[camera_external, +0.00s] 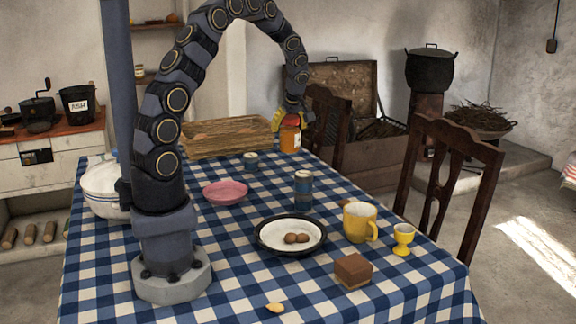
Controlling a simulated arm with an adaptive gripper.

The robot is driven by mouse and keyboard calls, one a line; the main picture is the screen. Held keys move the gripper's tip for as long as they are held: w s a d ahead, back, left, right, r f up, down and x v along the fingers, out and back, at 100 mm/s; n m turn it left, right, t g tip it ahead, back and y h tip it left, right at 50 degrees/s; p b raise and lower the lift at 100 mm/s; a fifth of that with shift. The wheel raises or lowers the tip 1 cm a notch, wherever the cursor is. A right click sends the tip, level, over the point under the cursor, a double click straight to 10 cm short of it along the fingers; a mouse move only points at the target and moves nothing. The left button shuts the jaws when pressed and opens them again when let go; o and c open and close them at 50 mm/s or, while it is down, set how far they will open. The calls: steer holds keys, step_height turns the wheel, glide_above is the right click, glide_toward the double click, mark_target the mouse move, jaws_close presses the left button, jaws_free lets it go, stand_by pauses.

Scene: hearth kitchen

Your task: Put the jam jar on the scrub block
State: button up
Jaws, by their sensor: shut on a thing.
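The jam jar (290,139), orange with a pale label and a red top, is at the far edge of the table in the external view. My gripper (291,119), with yellow fingers, is above the jar and shut on its top. I cannot tell whether the jar touches the cloth or hangs just over it. The scrub block (353,271), a small brown block, lies on the cloth near the front right. Its top is bare, and it is well apart from my gripper.
Between them stand a blue striped tumbler (303,189), a black-rimmed plate (271,247) with brown eggs, a yellow mug (359,222) and an egg cup (403,239). A pink bowl (225,193) is left of them. Wooden chairs (450,180) stand along the right side.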

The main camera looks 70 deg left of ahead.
steer(key=shift+s+r, duration=0.1)
steer(key=shift+d, duration=0.1)
steer(key=w+d+m, duration=0.2)
steer(key=w+d, duration=0.2)
steer(key=d, duration=0.6)
steer(key=m+t+h, duration=0.2)
steer(key=m+t, duration=0.1)
steer(key=m, duration=0.6)
glide_above(356, 261)
step_height(356, 261, down, 4)
steer(key=shift+f, duration=2.2)
